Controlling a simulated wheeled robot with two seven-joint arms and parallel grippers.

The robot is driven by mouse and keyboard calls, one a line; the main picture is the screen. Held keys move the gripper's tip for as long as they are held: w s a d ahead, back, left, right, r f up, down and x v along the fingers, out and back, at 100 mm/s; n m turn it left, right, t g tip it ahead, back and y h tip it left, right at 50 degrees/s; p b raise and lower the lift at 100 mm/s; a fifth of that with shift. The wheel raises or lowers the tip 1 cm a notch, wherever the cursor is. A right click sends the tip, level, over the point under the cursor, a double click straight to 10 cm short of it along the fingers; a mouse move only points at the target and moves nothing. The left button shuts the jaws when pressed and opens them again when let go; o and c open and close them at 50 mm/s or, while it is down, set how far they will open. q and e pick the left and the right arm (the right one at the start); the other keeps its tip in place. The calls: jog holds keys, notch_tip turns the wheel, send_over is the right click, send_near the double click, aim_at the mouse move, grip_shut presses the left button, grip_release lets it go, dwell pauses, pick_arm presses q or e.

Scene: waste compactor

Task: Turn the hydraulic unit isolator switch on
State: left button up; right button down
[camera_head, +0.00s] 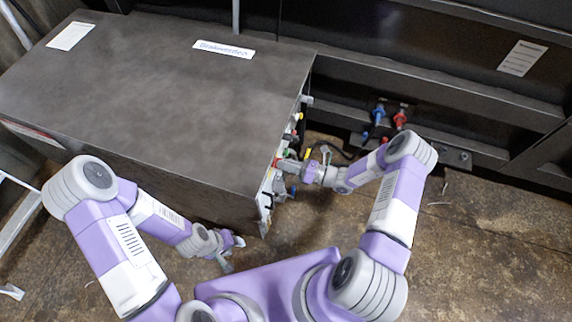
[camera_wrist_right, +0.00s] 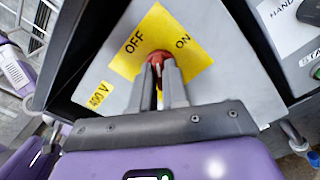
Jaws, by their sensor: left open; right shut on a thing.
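In the right wrist view my right gripper (camera_wrist_right: 160,80) is shut on the red knob, with a finger on each side. The fingers hide much of the knob, so I cannot tell which mark it points to. In the head view my right gripper (camera_head: 286,165) reaches the panel on the right side of the dark cabinet. My left gripper (camera_head: 229,257) is open and empty, low in front of the cabinet.
The dark cabinet (camera_head: 150,75) fills the upper left. Other controls, including a HAND label (camera_wrist_right: 287,12), sit beside the switch. Blue and red valves (camera_head: 400,120) stand behind my right forearm. The floor (camera_head: 490,225) at the right is mostly clear.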

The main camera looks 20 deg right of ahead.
jog(key=m, duration=1)
jog(key=shift+f+b, duration=0.15)
jog(key=shift+b, duration=0.15)
jog(key=shift+m, duration=0.4)
jog(key=c, duration=1.1)
grip_release()
jog(key=shift+c, duration=0.2)
jog(key=v, duration=0.7)
jog(key=shift+s+d, duration=0.15)
jog(key=shift+d, duration=0.1)
